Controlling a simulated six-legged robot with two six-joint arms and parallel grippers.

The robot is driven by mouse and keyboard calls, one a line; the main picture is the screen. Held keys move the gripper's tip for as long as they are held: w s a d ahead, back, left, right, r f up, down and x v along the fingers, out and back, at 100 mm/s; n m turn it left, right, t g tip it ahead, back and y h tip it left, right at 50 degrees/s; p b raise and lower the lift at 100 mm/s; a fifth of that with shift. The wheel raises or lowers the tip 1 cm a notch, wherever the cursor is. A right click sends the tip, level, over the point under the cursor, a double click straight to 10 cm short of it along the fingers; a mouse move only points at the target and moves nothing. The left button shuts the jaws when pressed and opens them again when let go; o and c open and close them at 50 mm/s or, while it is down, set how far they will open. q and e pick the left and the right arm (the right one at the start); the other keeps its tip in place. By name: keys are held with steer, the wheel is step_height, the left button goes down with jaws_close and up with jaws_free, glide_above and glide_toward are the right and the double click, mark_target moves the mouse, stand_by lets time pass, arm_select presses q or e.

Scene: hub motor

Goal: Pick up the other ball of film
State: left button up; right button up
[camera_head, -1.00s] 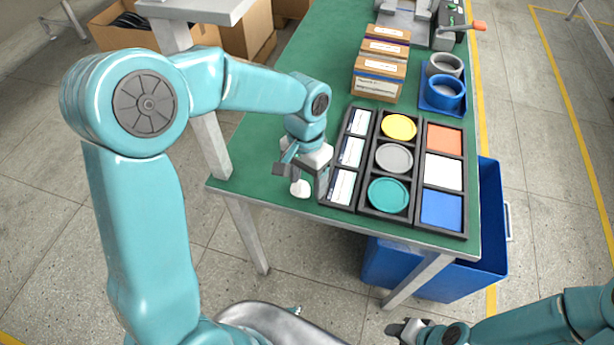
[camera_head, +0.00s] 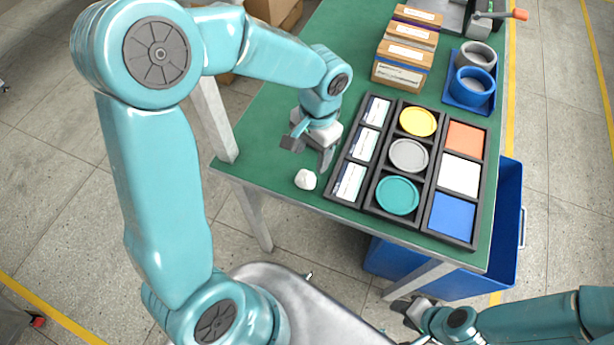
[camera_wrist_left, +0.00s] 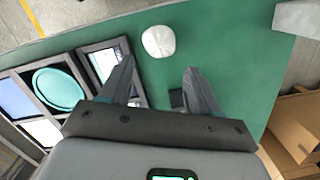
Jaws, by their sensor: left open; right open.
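A small white ball of film (camera_head: 305,180) lies on the green table near its front left corner. It also shows in the left wrist view (camera_wrist_left: 158,41), beyond the fingertips and roughly between them. My left gripper (camera_head: 308,148) is open and empty, just behind the ball in the head view; it also shows in the left wrist view (camera_wrist_left: 158,75). The ball is not between the fingers. My right gripper (camera_head: 408,308) is open, low at the bottom of the head view, away from the table.
A dark tray (camera_head: 428,158) with coloured discs and squares sits right of the left gripper. Cardboard boxes (camera_head: 400,75) and grey and blue rings (camera_head: 475,88) stand farther back. A blue bin (camera_head: 508,210) is beside the table. The green table (camera_head: 255,150) is bare left of the gripper.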

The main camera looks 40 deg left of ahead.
mark_target(307, 174)
arm_select(q)
step_height(307, 174, down, 2)
steer(key=shift+s+f, duration=0.1)
steer(key=shift+f, duration=0.15)
steer(key=f, duration=0.1)
steer(key=s+f, duration=0.1)
steer(key=f, duration=0.3)
steer(key=shift+s+f, duration=0.25)
steer(key=c, duration=0.8)
steer(key=shift+o, duration=0.2)
